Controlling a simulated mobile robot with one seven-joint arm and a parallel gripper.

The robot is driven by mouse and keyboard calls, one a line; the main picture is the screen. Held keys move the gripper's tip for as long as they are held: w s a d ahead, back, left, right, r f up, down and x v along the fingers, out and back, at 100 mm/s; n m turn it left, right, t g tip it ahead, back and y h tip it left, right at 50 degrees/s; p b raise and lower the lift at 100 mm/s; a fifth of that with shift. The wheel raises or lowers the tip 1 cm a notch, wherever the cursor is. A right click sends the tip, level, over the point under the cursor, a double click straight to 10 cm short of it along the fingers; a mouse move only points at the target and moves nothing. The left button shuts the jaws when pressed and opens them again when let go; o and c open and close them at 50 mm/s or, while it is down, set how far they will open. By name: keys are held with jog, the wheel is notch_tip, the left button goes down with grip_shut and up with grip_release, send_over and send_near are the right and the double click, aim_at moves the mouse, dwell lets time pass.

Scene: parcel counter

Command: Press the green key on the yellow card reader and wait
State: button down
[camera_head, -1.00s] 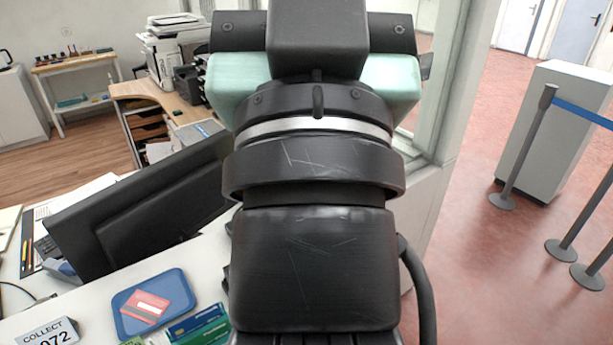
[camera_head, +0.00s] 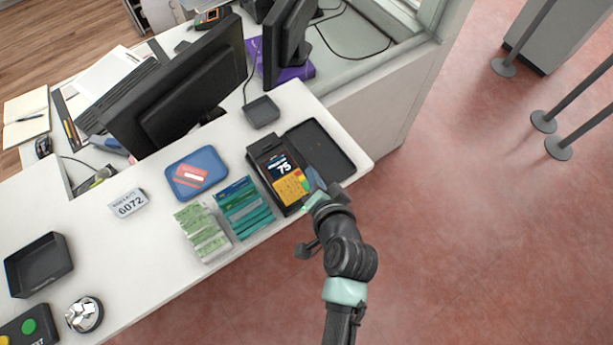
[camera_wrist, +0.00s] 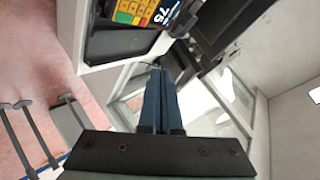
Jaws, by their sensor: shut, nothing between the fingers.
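The card reader (camera_head: 279,172), dark with a yellow key block and a lit screen reading 75, stands near the counter's right end. In the wrist view the reader (camera_wrist: 113,44) is cut off at the top, with yellow, red and green keys showing. The green key (camera_wrist: 122,17) shows near its left edge there. My gripper (camera_head: 314,180) is at the right side of the reader's key block in the head view. Its two blue fingers are together and empty in the wrist view (camera_wrist: 159,72), apart from the keys. I cannot tell its height above the reader.
A black tray (camera_head: 336,160) lies right of the reader. Banknotes (camera_head: 202,232), teal cards (camera_head: 245,208) and a blue tray (camera_head: 183,186) with a red card lie left of it. Monitors (camera_head: 180,85) stand behind. A button box (camera_head: 30,328) is at lower left.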

jog(key=shift+w+f, duration=0.1)
jog(key=b, duration=0.8)
send_near(304, 178)
jog(key=x, duration=0.4)
jog(key=shift+w+a, duration=0.1)
jog(key=shift+w, duration=0.45)
dwell(1.1)
jog(key=shift+f, duration=0.25)
jog(key=shift+w+a+f+b, duration=0.1)
jog(key=shift+f+b, duration=0.2)
dwell(0.4)
jog(key=shift+r, duration=0.15)
jog(key=shift+r+p, duration=0.55)
jog(key=shift+p, duration=0.1)
